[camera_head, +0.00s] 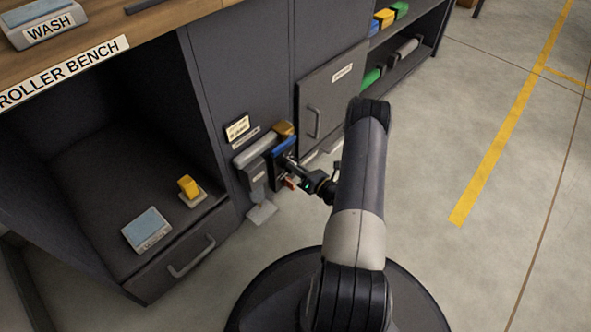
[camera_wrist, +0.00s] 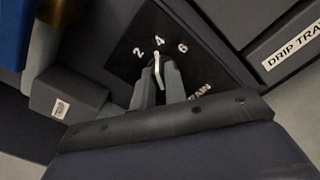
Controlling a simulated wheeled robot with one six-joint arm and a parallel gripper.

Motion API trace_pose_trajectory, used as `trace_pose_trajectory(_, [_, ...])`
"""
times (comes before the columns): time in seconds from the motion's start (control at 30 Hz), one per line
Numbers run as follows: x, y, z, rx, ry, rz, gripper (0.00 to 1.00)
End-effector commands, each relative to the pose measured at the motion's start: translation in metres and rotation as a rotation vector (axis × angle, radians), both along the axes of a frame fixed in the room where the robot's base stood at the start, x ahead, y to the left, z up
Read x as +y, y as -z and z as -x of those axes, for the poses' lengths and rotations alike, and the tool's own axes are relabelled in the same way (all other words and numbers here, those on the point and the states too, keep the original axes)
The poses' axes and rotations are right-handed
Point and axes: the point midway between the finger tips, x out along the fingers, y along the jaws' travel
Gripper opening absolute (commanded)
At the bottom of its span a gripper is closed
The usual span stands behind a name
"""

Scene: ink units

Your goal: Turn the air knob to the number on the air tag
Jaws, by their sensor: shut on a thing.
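My gripper (camera_wrist: 159,80) is shut on a small knob (camera_wrist: 157,64) with a pale pointer line, at a dark dial plate (camera_wrist: 125,62) marked 2, 4 and 6. The pointer is at about the 4. Lettering by the dial ends in "AIN"; the rest is hidden by the fingers, so I cannot tell whether this is the air knob. In the head view my gripper (camera_head: 292,166) reaches the units on the cabinet front, and the knob is too small to make out. A pale tag (camera_head: 237,128) hangs on the cabinet; its writing is too small to read.
A door with a handle (camera_head: 316,122) and a "DRIP TRA…" label (camera_wrist: 293,49) is close on the right. A grey block with a small label (camera_wrist: 65,98) is left of the dial. An open bay (camera_head: 100,185) holds a blue-topped box. Floor at right is clear.

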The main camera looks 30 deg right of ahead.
Motion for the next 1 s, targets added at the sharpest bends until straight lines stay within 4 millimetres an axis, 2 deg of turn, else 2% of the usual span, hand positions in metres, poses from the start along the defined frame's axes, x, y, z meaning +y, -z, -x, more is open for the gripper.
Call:
trace_pose_trajectory(0.7, [-0.0041, 0.0064, -0.0013, 0.230, 0.001, -0.631, 0.00])
trace_pose_trajectory(1.0, [-0.0044, 0.0084, -0.0014, 0.302, 0.001, -0.827, 0.00])
